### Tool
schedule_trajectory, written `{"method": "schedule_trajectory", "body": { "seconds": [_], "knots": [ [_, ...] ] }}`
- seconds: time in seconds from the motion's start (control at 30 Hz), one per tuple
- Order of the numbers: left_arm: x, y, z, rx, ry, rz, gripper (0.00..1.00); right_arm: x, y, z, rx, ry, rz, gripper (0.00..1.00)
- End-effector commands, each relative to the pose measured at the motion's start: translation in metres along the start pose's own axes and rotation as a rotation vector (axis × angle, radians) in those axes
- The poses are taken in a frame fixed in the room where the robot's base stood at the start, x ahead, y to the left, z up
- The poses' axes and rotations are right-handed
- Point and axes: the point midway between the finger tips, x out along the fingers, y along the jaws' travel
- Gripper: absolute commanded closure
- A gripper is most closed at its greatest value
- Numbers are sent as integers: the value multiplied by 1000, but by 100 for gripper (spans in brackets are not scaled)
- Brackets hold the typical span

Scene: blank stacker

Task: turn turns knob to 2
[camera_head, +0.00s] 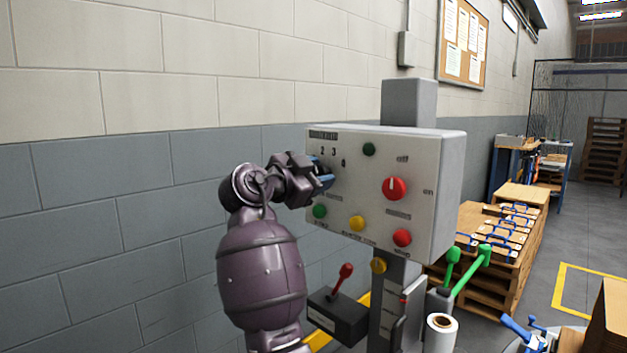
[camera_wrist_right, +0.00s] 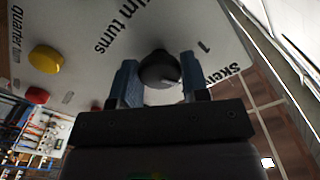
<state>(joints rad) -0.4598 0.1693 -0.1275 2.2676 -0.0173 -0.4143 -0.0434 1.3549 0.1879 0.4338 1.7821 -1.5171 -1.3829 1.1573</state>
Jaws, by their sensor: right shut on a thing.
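The control box (camera_head: 420,150) stands on a column, its pale front panel facing me. My right gripper (camera_head: 325,174) is at the panel's upper left, beside printed numbers including 2 and 3. It hides the turns knob in the head view. In the right wrist view the turns knob (camera_wrist_right: 158,70) is dark and round, with a small light mark on its edge. The blue fingers of my right gripper (camera_wrist_right: 156,80) are on either side of it, shut on it. The words "turns" and "1" show beside the knob. Which number it points to, I cannot tell. My left gripper is not in view.
A red knob (camera_head: 396,188) is on the panel's right. Green (camera_head: 320,211), yellow (camera_head: 357,223) and red (camera_head: 402,238) buttons line its lower edge. A red-handled lever (camera_head: 343,276) and green levers (camera_head: 470,268) stand below. A block wall is behind.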

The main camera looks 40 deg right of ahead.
Motion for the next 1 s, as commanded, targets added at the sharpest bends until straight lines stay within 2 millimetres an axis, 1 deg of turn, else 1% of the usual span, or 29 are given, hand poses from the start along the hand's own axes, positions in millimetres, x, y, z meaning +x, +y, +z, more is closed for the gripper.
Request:
{"method": "schedule_trajectory", "body": {
  "seconds": [0.5,0.53,0.67,1.0],
  "knots": [
    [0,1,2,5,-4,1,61,0,0,0,20,0,0,82],
    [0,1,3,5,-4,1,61,0,0,0,20,0,0,54],
    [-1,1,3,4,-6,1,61,0,0,0,20,0,0,34],
    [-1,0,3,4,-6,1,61,-3,0,0,20,-1,0,33]
  ]
}}
